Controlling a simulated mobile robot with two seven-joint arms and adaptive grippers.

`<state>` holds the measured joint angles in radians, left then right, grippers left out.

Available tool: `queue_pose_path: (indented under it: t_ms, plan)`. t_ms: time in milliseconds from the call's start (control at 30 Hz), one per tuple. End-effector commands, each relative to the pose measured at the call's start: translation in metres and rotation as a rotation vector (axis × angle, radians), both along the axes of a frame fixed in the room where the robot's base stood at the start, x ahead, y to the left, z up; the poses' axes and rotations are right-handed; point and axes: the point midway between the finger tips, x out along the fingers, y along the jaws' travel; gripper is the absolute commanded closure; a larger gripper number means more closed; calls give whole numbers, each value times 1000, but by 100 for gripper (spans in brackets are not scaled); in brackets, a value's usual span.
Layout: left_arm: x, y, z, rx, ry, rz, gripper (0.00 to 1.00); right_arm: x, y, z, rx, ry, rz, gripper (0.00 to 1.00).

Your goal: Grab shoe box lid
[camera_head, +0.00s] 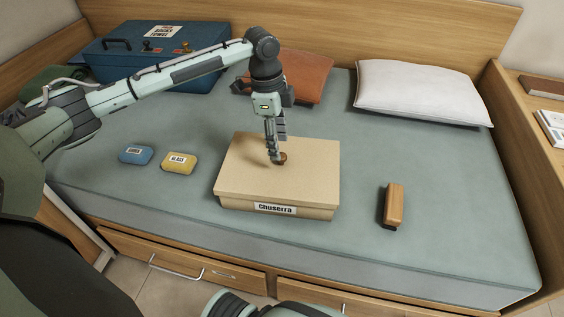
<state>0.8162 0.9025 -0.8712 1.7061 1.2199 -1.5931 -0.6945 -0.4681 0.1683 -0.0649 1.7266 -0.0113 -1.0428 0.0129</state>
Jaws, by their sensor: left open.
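The shoe box (276,208) is tan, carries a "Chuserra" label on its front, and stands on the bed. Its lid (250,180) lies flat on top and covers it. A small brown knob (281,158) sits near the middle of the lid. My left gripper (274,156) points down over the lid, with its fingertips at the knob. It is open; I cannot tell whether the fingers touch the knob. My right gripper is not in view, though part of my right arm shows at the bottom edge.
A wooden brush (394,204) lies right of the box. A blue tin (136,155) and a yellow tin (179,162) lie left. A blue case (150,65), a rust-coloured cushion (305,75) and a white pillow (420,90) line the back. The bed (340,250) is clear in front.

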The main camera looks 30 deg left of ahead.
Motion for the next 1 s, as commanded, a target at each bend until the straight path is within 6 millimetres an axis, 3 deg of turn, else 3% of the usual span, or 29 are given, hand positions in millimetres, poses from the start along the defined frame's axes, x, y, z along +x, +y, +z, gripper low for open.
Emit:
queue_pose_path:
  t_ms: [200,500,900,1000]
  plan:
    - [1,-3,-32,1,1,1,52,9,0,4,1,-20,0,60]
    - [2,-4,-38,0,-1,0,52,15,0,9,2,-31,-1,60]
    - [2,-4,-37,0,-1,0,100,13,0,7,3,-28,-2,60]
    - [2,-4,-37,0,-1,0,100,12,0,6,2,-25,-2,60]
